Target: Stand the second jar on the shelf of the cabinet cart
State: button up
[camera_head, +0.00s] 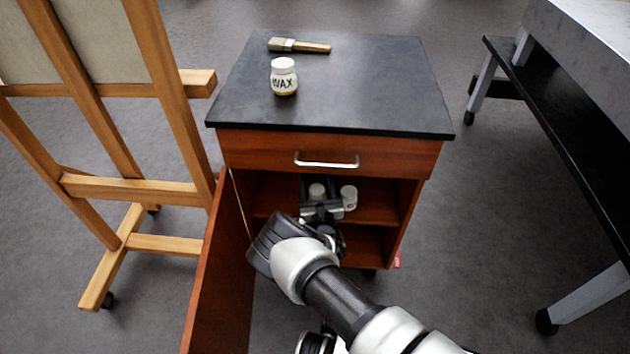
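The cabinet cart (235,150) stands in the middle with its door (215,285) swung open to the left. My gripper (318,190) reaches into the open compartment over the shelf (378,209). One white jar (317,190) shows between its dark fingers, partly hidden by the gripper. I cannot tell whether the fingers press on it or whether its base touches the shelf. Another white jar (349,197) with dark lettering stands upright on the shelf, just right of the gripper. A third white jar (284,78), labelled WAX, stands on the black cart top.
A brush (299,46) lies on the cart top behind the WAX jar. A closed drawer (390,157) with a metal handle is above the compartment. A wooden easel (130,190) stands left, a table (590,50) right. The shelf's right end looks clear.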

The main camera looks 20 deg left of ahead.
jog(key=shift+r, duration=0.1)
jog(key=shift+s+r, duration=0.1)
jog(key=shift+s, duration=0.1)
jog(key=p+v, duration=0.3)
jog(key=v, duration=0.8)
jog(key=shift+s+d, duration=0.2)
jog(key=shift+s, duration=0.1)
